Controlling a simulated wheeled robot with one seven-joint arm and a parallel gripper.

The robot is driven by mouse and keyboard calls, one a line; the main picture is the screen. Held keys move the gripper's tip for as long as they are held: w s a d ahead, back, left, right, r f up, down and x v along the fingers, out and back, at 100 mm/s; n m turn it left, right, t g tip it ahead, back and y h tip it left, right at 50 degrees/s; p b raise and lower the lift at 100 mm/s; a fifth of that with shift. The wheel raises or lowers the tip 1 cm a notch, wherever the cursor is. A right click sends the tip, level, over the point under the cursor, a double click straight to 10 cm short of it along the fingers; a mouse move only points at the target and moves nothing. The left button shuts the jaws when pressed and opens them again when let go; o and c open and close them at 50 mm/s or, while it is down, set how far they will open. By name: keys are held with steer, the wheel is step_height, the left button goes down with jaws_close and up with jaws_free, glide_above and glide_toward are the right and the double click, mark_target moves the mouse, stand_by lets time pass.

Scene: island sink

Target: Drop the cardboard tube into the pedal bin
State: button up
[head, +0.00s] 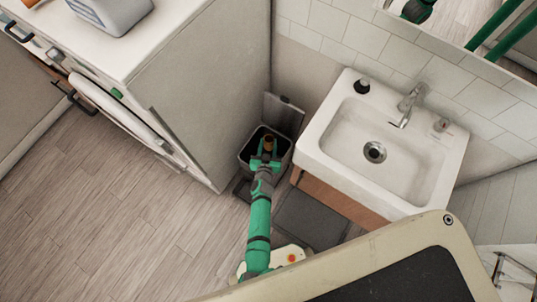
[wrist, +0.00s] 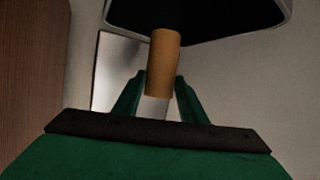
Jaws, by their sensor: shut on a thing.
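The cardboard tube (head: 270,142) is a short brown cylinder, seen nearly end-on in the head view. In the wrist view the tube (wrist: 163,66) stands between the two green fingers of my gripper (head: 265,154), which is shut on it. The pedal bin (head: 244,157) is a grey box with a dark inside, beside the white cabinet. Its lid (head: 284,113) is up, leaning at the back. From above, the tube and gripper lie over the bin's opening. The tube's height against the rim is unclear, and my arm hides the bin's front.
A white sink (head: 448,165) with a tap stands to the right, close to the bin. A white cabinet or appliance (head: 200,115) stands close on the left. A dark grey flat-topped thing (head: 309,218) lies below the sink. The wooden floor (head: 130,235) at left is clear.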

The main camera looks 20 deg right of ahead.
steer(key=shift+a+f, duration=0.1)
steer(key=shift+f, duration=0.35)
steer(key=o, duration=1.1)
steer(key=shift+s+d, duration=0.1)
steer(key=shift+d, duration=0.1)
steer(key=shift+a, duration=0.15)
